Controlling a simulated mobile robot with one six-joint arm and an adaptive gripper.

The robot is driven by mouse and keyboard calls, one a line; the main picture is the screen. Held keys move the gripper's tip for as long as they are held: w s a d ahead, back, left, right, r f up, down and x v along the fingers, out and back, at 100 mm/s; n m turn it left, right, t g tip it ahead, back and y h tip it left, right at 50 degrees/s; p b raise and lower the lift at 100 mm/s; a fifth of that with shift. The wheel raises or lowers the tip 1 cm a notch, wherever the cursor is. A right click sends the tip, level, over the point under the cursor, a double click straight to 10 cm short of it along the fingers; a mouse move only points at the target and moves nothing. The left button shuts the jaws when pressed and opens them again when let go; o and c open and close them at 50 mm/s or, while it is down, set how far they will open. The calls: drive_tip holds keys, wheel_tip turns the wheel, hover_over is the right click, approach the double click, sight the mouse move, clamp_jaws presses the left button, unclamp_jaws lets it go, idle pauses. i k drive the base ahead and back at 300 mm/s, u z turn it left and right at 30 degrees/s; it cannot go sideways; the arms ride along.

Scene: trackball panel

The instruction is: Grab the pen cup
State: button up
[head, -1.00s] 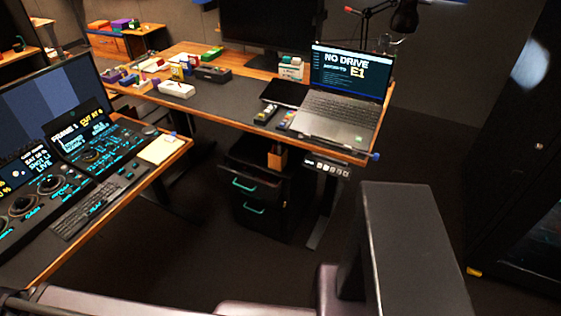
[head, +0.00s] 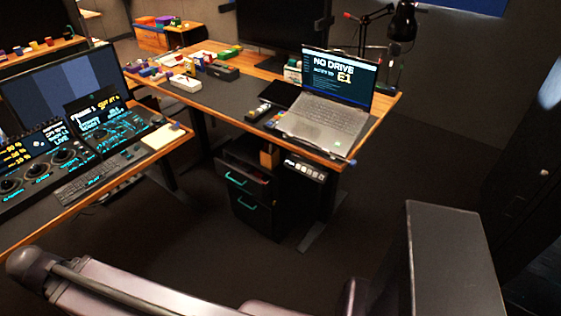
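A small tan-orange box-shaped holder (head: 268,157) stands on top of the black drawer cabinet under the desk's front edge. It may be the pen cup, but it is small and dark, and I cannot make out pens in it. The desk edge partly hides it from above. My gripper is not in view. Pale links of my arm cross the bottom left of the picture, well apart from the cabinet and the holder.
The black cabinet (head: 249,205) has teal handles, and its top drawer looks partly open. The desk (head: 225,97) holds a laptop (head: 325,112), a monitor and small boxes. A console desk (head: 173,137) stands at left. Dark floor (head: 200,240) lies clear in front.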

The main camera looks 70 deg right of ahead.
sight(270, 162)
drive_tip(key=k, duration=0.85)
drive_tip(key=z, duration=2.35)
drive_tip(key=i, duration=0.6)
